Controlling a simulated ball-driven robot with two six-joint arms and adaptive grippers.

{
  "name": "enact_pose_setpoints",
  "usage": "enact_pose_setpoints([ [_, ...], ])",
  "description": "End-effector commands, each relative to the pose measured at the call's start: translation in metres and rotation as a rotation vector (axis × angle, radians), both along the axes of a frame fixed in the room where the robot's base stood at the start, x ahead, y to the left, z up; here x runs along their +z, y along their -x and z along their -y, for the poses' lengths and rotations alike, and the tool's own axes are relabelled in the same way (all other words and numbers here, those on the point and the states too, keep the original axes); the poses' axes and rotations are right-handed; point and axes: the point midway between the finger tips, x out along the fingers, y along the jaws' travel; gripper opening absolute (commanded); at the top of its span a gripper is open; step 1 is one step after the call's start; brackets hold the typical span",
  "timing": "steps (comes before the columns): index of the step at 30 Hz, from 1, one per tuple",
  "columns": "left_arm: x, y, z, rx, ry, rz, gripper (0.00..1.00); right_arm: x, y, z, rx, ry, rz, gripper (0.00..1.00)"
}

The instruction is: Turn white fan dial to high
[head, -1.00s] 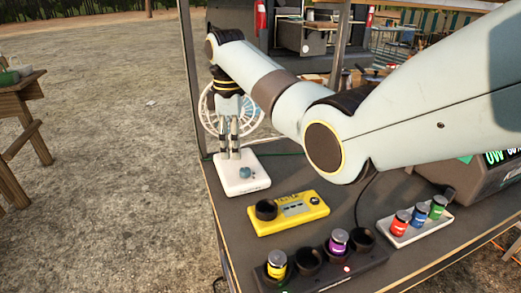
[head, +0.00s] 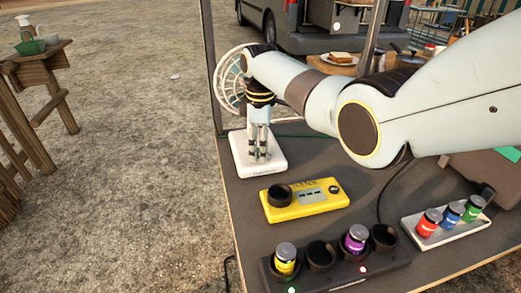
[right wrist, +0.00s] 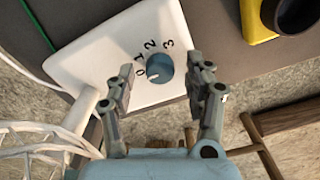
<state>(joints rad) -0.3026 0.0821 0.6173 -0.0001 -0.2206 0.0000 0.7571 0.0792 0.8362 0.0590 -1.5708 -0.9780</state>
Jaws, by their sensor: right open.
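The white fan has a flat white base (head: 238,160) at the table's far left corner and a round wire cage (head: 229,82) behind it. Its blue-grey dial (right wrist: 159,67) shows in the right wrist view, with the marks 0, 1, 2 and 3 around it; I cannot tell which mark it points at. My right gripper (head: 258,156) points down over the base and hides the dial in the head view. In the right wrist view, its open fingers (right wrist: 160,80) stand on either side of the dial, with gaps showing. My left gripper is not in view.
A yellow box (head: 305,200) with a black cup-like ring lies in front of the base. A dark rack (head: 335,275) with yellow and purple jars is nearer. A white tray (head: 446,229) holds red, blue and green jars. Bare table lies between them.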

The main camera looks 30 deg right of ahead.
Motion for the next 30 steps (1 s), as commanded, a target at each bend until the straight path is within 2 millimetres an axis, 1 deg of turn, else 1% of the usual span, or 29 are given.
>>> enact_pose_setpoints([
  [3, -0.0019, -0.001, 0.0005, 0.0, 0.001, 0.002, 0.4, -0.0059, -0.0003, 0.0, 0.0, 0.001, 0.001, 0.53],
  [10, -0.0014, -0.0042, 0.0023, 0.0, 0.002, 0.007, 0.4, -0.0058, -0.0003, 0.0001, 0.0, 0.0, 0.001, 0.53],
  [11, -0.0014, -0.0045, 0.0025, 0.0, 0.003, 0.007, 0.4, -0.0058, -0.0002, 0.0, 0.0, 0.0, 0.001, 0.52],
  [21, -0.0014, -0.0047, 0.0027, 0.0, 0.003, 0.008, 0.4, -0.0058, -0.0001, 0.0001, 0.0, 0.001, 0.001, 0.07],
  [23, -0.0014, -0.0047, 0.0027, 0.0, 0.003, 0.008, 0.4, -0.0059, -0.0001, 0.0001, 0.0, 0.0, 0.0, 0.0],
  [30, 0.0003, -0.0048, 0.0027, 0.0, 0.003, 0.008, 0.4, -0.0054, 0.0001, -0.0001, -0.017, 0.0, 0.0, 0.0],
])
